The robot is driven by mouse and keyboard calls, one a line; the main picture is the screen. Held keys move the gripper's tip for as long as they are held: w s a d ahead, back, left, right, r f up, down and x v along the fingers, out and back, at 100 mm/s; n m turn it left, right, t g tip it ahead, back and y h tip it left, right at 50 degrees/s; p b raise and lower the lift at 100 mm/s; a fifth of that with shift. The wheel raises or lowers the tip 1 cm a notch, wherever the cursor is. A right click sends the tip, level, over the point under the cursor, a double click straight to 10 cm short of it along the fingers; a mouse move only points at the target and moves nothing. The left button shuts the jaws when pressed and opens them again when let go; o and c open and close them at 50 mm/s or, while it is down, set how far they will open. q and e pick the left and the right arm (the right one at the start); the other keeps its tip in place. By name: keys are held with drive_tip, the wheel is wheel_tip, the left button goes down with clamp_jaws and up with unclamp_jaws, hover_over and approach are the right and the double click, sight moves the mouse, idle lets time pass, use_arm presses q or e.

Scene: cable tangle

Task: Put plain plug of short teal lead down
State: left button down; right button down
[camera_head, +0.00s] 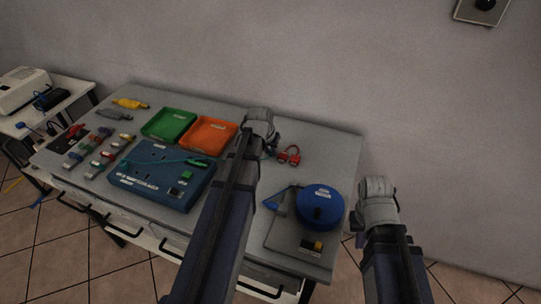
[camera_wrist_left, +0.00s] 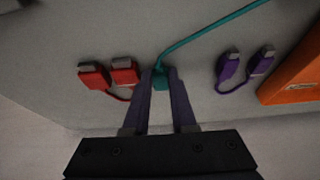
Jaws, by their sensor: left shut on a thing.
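My left gripper (camera_wrist_left: 160,88) is shut on the teal plug (camera_wrist_left: 160,80) of the short teal lead (camera_wrist_left: 215,35). The lead runs up and right from the plug in the left wrist view. The plug is close above the grey table (camera_wrist_left: 145,100); I cannot tell whether it touches. In the head view my left wrist hides most of the grip, and a teal lead (camera_head: 165,161) lies across the blue board (camera_head: 150,190) to its left. My right arm hangs off the table's right end, its fingers not clearly seen.
Red connectors (camera_wrist_left: 125,71) lie just left of the grip and purple connectors (camera_wrist_left: 228,67) to its right. An orange tray (camera_wrist_left: 297,75) is beyond these. A blue round reel (camera_head: 320,207) and a green tray (camera_head: 169,125) stand on the table.

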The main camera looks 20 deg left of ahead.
use_arm(q)
drive_tip(key=shift+f, duration=0.15)
drive_tip(key=c, duration=1)
unclamp_jaws()
drive_tip(key=p+v, duration=1.1)
drive_tip(key=v, duration=0.1)
